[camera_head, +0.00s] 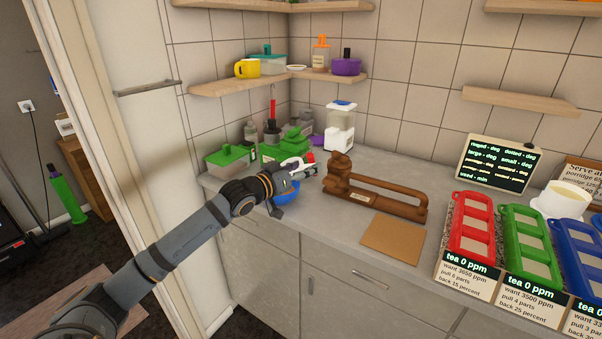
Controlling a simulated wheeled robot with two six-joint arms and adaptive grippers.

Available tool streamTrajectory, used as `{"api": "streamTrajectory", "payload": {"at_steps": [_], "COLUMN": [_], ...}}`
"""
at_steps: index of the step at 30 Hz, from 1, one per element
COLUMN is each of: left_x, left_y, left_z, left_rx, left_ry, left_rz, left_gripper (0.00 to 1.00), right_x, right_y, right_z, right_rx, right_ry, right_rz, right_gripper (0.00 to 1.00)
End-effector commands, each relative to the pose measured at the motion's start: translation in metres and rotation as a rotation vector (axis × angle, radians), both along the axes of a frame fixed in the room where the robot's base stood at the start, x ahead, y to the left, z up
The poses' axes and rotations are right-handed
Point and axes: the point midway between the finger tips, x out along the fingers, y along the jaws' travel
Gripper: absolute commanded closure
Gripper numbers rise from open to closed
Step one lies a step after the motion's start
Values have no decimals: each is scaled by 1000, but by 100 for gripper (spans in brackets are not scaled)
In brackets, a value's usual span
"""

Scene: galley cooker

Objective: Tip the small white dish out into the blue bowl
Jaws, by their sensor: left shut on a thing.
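My left gripper (284,179) reaches in from the left over the counter's back left part. It is shut on a small white thing (298,163), which looks like the small white dish and shows just beyond the fingers. Its tilt and contents are too small to tell. The blue bowl (290,192) is on the counter just below the gripper, partly hidden by it. My right gripper is not in view.
A green-lidded container (228,157) and several bottles stand behind my left gripper. A brown wooden press-like object (385,200) and a tan board (392,239) lie to the right. Red (472,226), green and blue trays stand at the far right.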

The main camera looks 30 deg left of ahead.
Motion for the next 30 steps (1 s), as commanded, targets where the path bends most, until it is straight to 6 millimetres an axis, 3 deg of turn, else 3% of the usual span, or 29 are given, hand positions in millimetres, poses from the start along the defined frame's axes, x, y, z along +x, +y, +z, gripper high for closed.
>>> {"api": "streamTrajectory", "payload": {"at_steps": [8, 15, 23, 30], "left_x": [3, 6, 7, 8], "left_y": [-3, -7, -7, -9], "left_z": [-5, -11, -20, -24], "left_rx": [78, 193, 237, 301], "left_ry": [71, 175, 210, 269], "left_rz": [0, 1, 1, 0], "left_gripper": [78, 78, 78, 78], "right_x": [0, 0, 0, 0], "right_y": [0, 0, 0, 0], "right_z": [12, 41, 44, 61], "right_rx": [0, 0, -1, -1], "right_ry": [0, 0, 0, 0], "right_rz": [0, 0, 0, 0], "right_gripper": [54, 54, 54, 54]}}
